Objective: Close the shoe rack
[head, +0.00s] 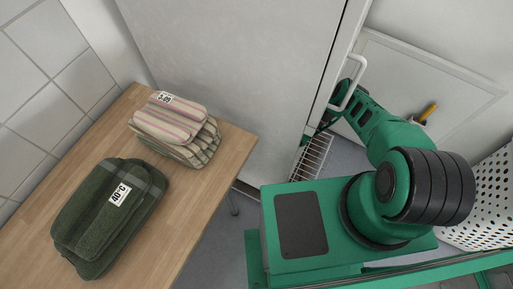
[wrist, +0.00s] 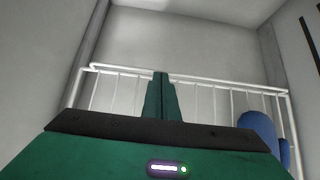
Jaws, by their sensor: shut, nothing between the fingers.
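A white wire rack (head: 313,157), which I take to be the shoe rack, shows low beside the tall pale cabinet in the head view. In the wrist view its white rail and upright bars (wrist: 215,98) run across behind my fingers. My gripper (wrist: 161,82) is shut and empty, its fingertips in front of the rack's top rail. I cannot tell whether they touch it. A rounded blue thing (wrist: 258,128) is at the rack's right end, partly hidden by my gripper. In the head view the gripper is largely hidden behind the cabinet's edge and handle.
A wooden table (head: 199,200) at left bears striped folded cloths (head: 175,125) and dark green ones (head: 105,215). A white perforated basket (head: 490,200) stands at right.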

